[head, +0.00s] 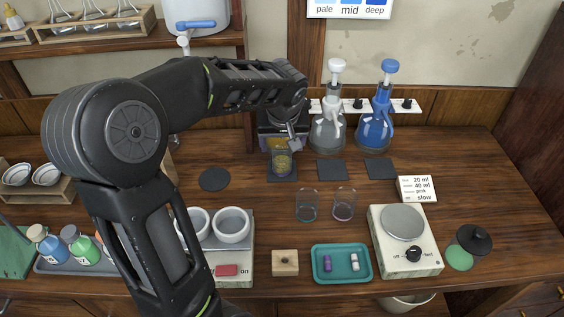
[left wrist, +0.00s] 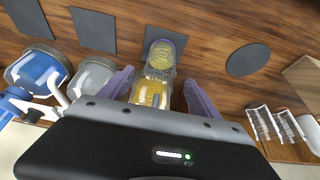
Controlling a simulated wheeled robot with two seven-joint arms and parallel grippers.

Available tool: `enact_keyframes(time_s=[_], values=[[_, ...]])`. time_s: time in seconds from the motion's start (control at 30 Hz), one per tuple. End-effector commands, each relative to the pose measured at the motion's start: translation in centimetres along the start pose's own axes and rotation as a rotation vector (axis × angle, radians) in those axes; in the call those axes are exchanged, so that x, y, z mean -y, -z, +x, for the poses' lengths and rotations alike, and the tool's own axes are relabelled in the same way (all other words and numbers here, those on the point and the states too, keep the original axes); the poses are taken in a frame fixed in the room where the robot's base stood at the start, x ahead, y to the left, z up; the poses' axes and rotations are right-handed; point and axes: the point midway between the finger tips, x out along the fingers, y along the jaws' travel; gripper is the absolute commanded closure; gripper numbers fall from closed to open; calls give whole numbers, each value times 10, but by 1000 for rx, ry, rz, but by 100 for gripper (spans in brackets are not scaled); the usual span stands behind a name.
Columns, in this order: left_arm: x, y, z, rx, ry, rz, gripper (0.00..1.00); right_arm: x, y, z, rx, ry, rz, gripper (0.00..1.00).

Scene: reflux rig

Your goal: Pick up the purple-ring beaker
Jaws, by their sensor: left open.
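The beaker that looks purple-ringed (head: 344,204) stands empty and upright on the open middle of the table. A similar clear beaker (head: 307,206) with a bluish-green tint stands just left of it. My left gripper (head: 293,138) is at the back of the table, behind and left of both beakers and apart from them. Its fingers are spread in the left wrist view (left wrist: 158,90). A beaker with yellow contents (head: 282,163) stands on a dark square mat just in front of it. It also shows in the left wrist view (left wrist: 162,56), with another yellow-filled vessel (left wrist: 150,94) between the fingers. My right gripper is not in view.
A grey flask (head: 328,130) and a blue flask (head: 376,127) stand right of my left gripper. A hot plate (head: 404,240), a teal tray (head: 341,278) and a wooden block (head: 285,263) line the front. Bare wood surrounds the two empty beakers.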

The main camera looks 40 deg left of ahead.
Motion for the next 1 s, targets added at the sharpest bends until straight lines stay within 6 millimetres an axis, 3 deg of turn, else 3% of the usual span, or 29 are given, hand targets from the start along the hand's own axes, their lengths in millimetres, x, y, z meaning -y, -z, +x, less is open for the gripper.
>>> enact_keyframes(time_s=[0.43, 1.0], values=[[0, -3, 49, 3, 2, 0, 28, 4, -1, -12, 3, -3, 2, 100], [0, -3, 52, 0, 0, 0, 28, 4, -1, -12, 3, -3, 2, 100]])
